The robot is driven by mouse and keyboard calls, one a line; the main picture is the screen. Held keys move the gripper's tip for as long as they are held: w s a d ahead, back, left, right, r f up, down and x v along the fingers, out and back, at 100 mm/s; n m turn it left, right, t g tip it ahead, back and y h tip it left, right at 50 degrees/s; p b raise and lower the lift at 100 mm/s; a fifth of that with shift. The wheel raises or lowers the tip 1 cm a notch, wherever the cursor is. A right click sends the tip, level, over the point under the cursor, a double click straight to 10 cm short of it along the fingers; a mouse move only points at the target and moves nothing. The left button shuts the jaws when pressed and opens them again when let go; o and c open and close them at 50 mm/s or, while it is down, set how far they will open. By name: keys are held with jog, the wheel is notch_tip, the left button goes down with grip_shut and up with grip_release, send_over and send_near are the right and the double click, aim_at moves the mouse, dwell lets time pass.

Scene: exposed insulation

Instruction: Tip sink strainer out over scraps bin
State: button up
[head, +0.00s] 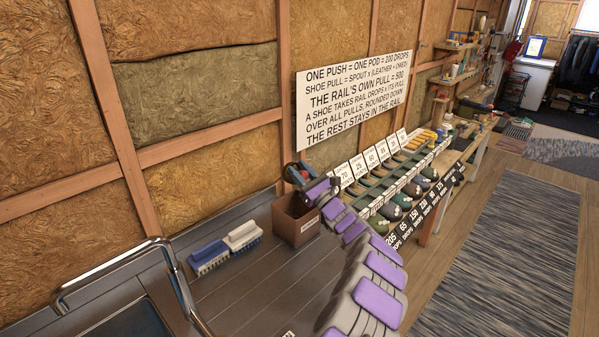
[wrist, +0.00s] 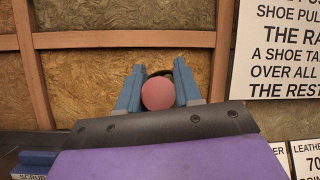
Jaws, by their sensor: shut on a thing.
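My gripper (head: 296,173) is above the back rim of a brown open-topped box (head: 297,222), which seems to be the scraps bin; its front label is too small to read. In the wrist view my two blue fingers (wrist: 158,90) are closed on a round pink knob (wrist: 158,94). A dark curved edge shows just behind the knob, probably the sink strainer's body. The rest of the strainer is hidden by the knob and fingers, so its tilt and contents cannot be told. The bin's inside is mostly dark.
Blue and white brushes (head: 225,249) lie on the grey counter left of the bin. A chrome rail (head: 120,265) and sink basin (head: 125,322) are at lower left. Rows of shoes with number cards (head: 385,175) stand right of the bin. A lettered sign (head: 352,98) hangs on the insulated wall.

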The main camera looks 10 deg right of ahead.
jog(key=shift+f, duration=0.2)
jog(key=shift+s+d+t+y, duration=0.1)
jog(key=shift+s+t+y, duration=0.05)
jog(key=shift+t+y, duration=0.3)
jog(key=shift+t, duration=0.25)
jog(key=shift+s+d+f+n+t+y, duration=0.15)
jog(key=shift+f+n+t+y, duration=0.2)
jog(key=shift+y, duration=0.3)
jog(key=shift+s+y, duration=0.1)
jog(key=shift+y, duration=0.2)
jog(key=shift+s+f+n+t+y, duration=0.1)
jog(key=shift+f+n+t+y, duration=0.1)
jog(key=shift+n+t+y, duration=0.2)
jog(key=shift+t, duration=0.25)
